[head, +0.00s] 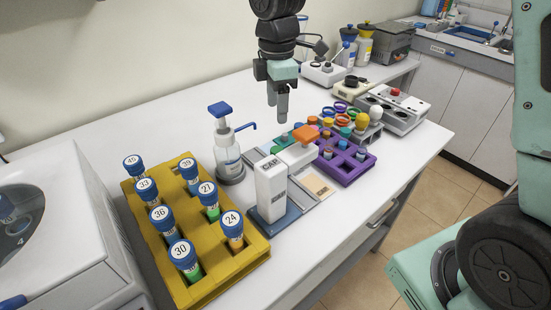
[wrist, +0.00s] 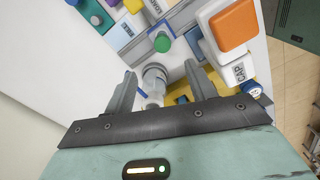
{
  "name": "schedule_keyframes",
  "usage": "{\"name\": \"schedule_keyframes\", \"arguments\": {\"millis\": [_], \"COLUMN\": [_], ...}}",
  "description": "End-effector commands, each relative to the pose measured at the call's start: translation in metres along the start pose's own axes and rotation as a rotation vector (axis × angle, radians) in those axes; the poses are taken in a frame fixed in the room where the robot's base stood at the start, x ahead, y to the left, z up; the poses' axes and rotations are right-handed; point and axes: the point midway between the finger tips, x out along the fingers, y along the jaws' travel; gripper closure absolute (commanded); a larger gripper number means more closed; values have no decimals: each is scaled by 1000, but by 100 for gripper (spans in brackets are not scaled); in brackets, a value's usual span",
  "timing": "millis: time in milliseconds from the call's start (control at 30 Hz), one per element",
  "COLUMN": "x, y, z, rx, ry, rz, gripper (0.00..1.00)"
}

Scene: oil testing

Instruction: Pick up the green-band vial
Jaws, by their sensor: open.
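The yellow rack (head: 262,258) holds several blue-capped, numbered vials. Green shows low on the vial marked 21 (head: 209,198) and on the vial marked 30 (head: 184,257); I cannot tell whether it is a band or contents. My gripper (head: 277,118) hangs open and empty above the table, behind the capping station, well away from the yellow rack. In the wrist view its two fingers (wrist: 160,88) are spread, with a pale, clear-sided object (wrist: 155,75) beyond them, seemingly the pump bottle. The rack is mostly hidden there behind my gripper.
The blue-topped pump bottle (head: 227,158) and white CAP box (head: 271,186) stand right of the rack. A purple rack (head: 345,166) holds small vials behind them. A white machine (head: 50,235) is at the left. The table's back left is clear.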

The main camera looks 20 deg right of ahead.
Motion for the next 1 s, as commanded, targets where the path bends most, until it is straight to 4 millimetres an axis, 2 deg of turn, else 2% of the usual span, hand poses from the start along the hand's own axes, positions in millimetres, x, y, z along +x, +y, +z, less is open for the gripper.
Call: {"name": "schedule_keyframes", "arguments": {"millis": [100,300,400,667,900,1000], "x": [26,64,78,96,130,137], "y": [-1,-2,-1,-3,-6,-5], "z": [0,0,-1,0,-1,-1], "rx": [-1,-1,-1,-1,-1,-1], "ry": [-1,-1,-1,-1,0,0], "rz": [-6,-5,-3,-3,-3,-1], "gripper": [44,44,44,44,44,44]}}
